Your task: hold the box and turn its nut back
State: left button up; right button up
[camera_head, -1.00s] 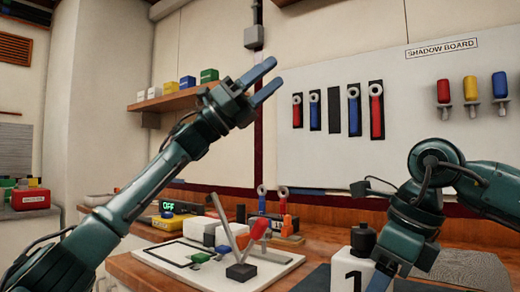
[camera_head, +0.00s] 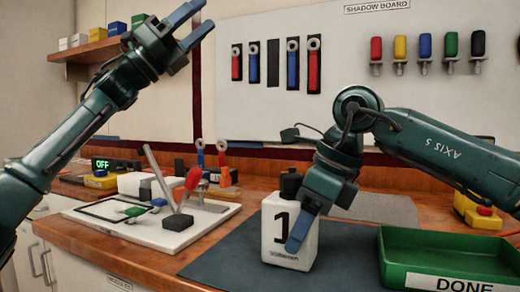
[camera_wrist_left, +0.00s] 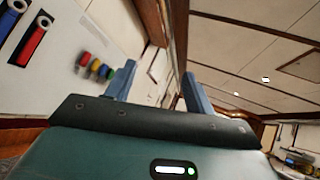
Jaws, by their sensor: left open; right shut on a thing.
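The box is a white block (camera_head: 276,244) marked 1, upright on the dark mat. Its black nut (camera_head: 291,182) sits on top. My right gripper (camera_head: 299,236) reaches down at the box's right side. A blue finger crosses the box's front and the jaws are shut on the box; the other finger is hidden. My left gripper (camera_head: 203,17) is raised high at the upper left, open and empty, far from the box. Its two spread fingers also show in the left wrist view (camera_wrist_left: 158,80), with nothing between them.
A green DONE tray (camera_head: 395,277) stands right of the box on the dark mat (camera_head: 232,262). A white board (camera_head: 150,236) with small parts and a tilted rod lies to the left. The shadow board (camera_head: 350,110) with tools hangs behind.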

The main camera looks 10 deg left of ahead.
pick_arm(q)
jog(key=s+d+f+m+g+y, duration=0.3)
jog(key=d+f+m+g+y, duration=0.15)
jog(key=f+m+g, duration=0.3)
jog(key=m+g+y, duration=0.2)
jog(key=y, duration=0.5)
send_near(275, 196)
notch_tip(275, 196, up, 4)
jog(key=a, duration=0.1)
jog(key=shift+n, duration=0.35)
jog(key=x, duration=1.1)
jog(key=shift+d+f, duration=0.1)
jog(key=shift+f, duration=0.05)
jog(key=c, duration=1)
